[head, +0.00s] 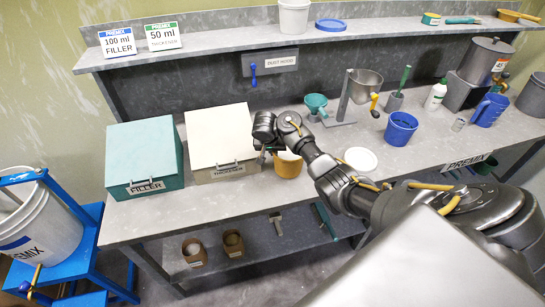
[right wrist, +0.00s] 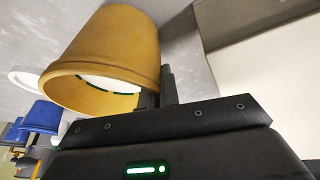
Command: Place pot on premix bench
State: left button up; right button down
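The pot (head: 288,166) is ochre yellow with a pale inside. It is upright over the premix bench (head: 230,207), just right of the thickener box; I cannot tell whether its base touches the bench. My right gripper (head: 264,152) is at the pot's left rim. In the right wrist view the pot (right wrist: 115,55) fills the upper left, and my fingers (right wrist: 158,95) straddle its wall at the rim, shut on it. The fingertips are partly hidden by the pot. My left gripper is not in view.
The filler box (head: 144,155) and thickener box (head: 222,143) stand at left. A shelf (head: 230,50) runs behind. Bare bench lies in front of the boxes.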

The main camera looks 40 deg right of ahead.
dwell(0.3)
jog(key=c, duration=2.1)
grip_release()
jog(key=shift+f, duration=0.2)
jog(key=o, duration=0.5)
jog(key=shift+c, duration=0.2)
jog(key=shift+r, duration=0.3)
jog(key=v, duration=1.2)
jog(key=shift+a+f, duration=0.1)
jog(key=shift+f, duration=0.05)
